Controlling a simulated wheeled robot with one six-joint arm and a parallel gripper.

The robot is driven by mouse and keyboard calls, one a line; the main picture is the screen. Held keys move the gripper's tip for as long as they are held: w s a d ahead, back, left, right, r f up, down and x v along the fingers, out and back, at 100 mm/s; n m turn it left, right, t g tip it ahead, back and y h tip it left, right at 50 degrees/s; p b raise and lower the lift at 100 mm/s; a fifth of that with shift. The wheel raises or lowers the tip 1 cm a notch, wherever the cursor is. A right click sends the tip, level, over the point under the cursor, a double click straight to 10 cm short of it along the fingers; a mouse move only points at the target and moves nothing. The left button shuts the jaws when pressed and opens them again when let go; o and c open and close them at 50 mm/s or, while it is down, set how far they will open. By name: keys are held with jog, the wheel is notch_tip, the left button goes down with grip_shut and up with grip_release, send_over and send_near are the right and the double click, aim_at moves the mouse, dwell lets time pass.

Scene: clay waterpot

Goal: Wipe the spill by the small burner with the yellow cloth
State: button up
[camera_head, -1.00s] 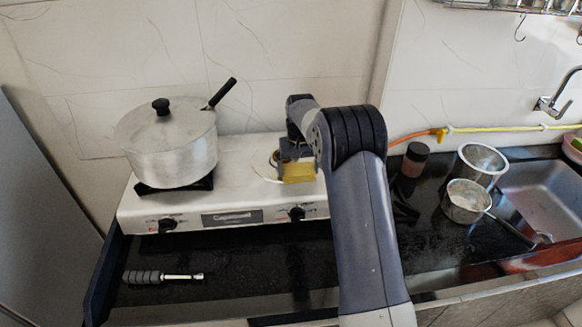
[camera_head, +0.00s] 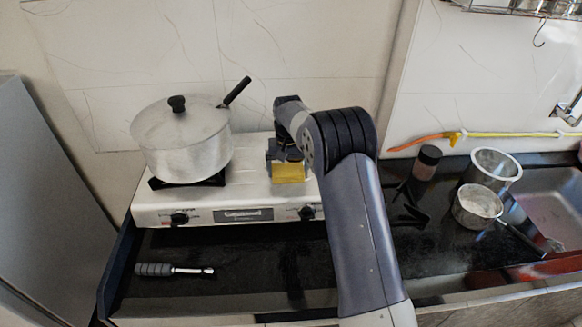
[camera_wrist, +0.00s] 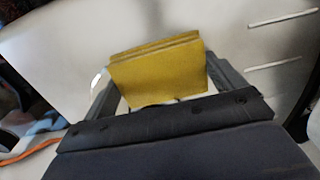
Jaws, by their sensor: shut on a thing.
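The yellow cloth (camera_head: 289,172) is a folded block held in my gripper (camera_head: 287,160), over the right part of the white stove (camera_head: 253,190). In the wrist view the cloth (camera_wrist: 158,70) sits between the two fingers of my gripper (camera_wrist: 160,85), with the white stove top (camera_wrist: 60,50) behind it. I cannot tell whether the cloth touches the stove top. The small burner is mostly hidden behind my arm and the cloth. I cannot make out the spill clearly in either view.
A screwdriver-like tool (camera_head: 175,270) lies on the black counter. A dark jar (camera_head: 427,163) and metal pots (camera_head: 478,203) stand to the right, beside the sink (camera_head: 555,200).

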jog(key=shift+a, duration=0.8)
jog(key=shift+r+p, duration=2.2)
jog(key=shift+r, duration=0.8)
jog(key=shift+r+p, duration=0.85)
jog(key=shift+r, duration=0.7)
jog(key=shift+f, duration=0.1)
